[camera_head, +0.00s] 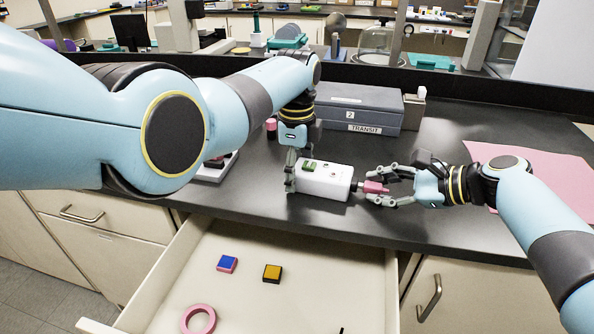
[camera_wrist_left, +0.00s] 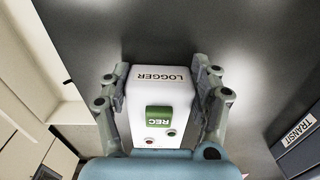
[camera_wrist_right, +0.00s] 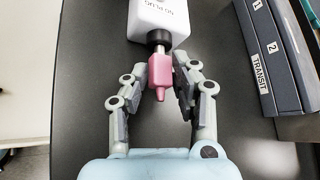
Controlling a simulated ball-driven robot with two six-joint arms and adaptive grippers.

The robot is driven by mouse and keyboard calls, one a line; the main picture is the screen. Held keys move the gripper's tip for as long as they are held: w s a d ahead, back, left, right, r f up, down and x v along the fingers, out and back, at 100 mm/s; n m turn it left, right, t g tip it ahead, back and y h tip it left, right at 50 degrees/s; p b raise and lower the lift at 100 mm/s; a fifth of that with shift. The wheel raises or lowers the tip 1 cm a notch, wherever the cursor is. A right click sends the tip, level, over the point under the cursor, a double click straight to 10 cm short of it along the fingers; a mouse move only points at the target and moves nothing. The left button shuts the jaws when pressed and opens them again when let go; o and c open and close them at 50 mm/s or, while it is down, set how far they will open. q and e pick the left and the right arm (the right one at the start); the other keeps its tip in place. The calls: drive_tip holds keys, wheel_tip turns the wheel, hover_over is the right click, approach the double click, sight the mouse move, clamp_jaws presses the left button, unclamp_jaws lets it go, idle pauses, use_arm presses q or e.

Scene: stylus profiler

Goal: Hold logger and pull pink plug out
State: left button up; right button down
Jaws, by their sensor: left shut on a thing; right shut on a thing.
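The white logger (camera_head: 328,182) lies on the dark bench top near its front edge. My left gripper (camera_wrist_left: 156,82) is shut on the logger, a finger on each side. The pink plug (camera_wrist_right: 160,74) points out from the logger's end, in line with its black socket (camera_wrist_right: 158,38). A short pale section shows between socket and pink body; I cannot tell how deep the plug sits. My right gripper (camera_head: 374,187) is shut on the plug, fingers on either side.
Below the bench edge an open drawer (camera_head: 270,310) holds a blue-topped block (camera_head: 227,264), a yellow-topped block (camera_head: 272,273) and a pink ring (camera_head: 198,319). A grey TRANSIT case (camera_head: 360,112) stands behind the logger. A pink mat (camera_head: 530,175) lies at right.

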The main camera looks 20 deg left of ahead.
drive_tip(key=shift+d, duration=0.2)
idle(0.3)
drive_tip(key=shift+d, duration=1.45)
drive_tip(key=shift+s+d+r, duration=0.1)
drive_tip(key=shift+d+r, duration=0.4)
drive_tip(key=shift+d, duration=0.35)
drive_tip(key=shift+d+r, duration=0.55)
drive_tip(key=shift+d, duration=0.25)
drive_tip(key=shift+s+d+r, duration=0.1)
drive_tip(key=shift+d+r, duration=0.4)
drive_tip(key=shift+d, duration=0.35)
drive_tip(key=shift+w, duration=0.1)
use_arm(q)
drive_tip(key=o, duration=1.8)
